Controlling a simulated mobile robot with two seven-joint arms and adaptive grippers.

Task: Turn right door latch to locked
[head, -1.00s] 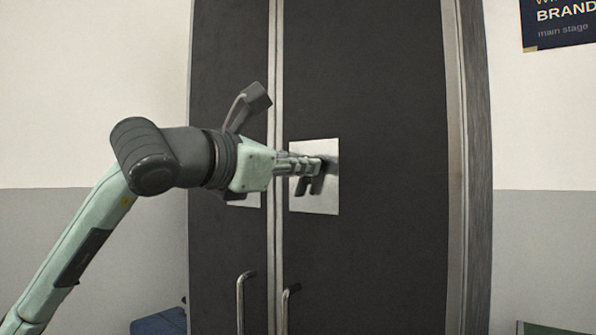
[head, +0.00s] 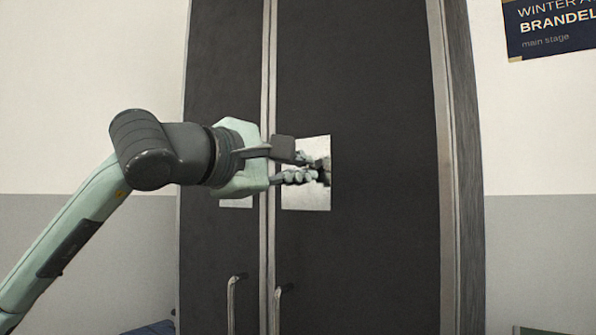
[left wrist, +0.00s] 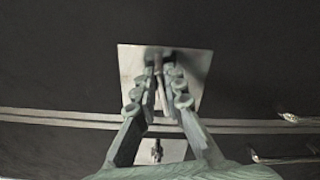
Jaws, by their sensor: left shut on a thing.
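The right door (head: 365,100) is dark and closed, with a pale metal latch plate (head: 306,202) near its inner edge. My left gripper (head: 316,169) reaches this plate from the left and is shut on the right door latch. In the left wrist view, the latch (left wrist: 160,84) shows as a narrow lever between the two fingers, in front of the plate (left wrist: 190,68). The fingers partly hide the latch in the head view, and its exact angle is hard to read. My right gripper is not in view.
The left door (head: 222,80) has its own plate (head: 236,203), partly behind my arm. Two vertical bar handles (head: 232,300) stand out below, near the seam. A dark blue thing (head: 150,328) lies low at left. A poster (head: 550,28) hangs at right.

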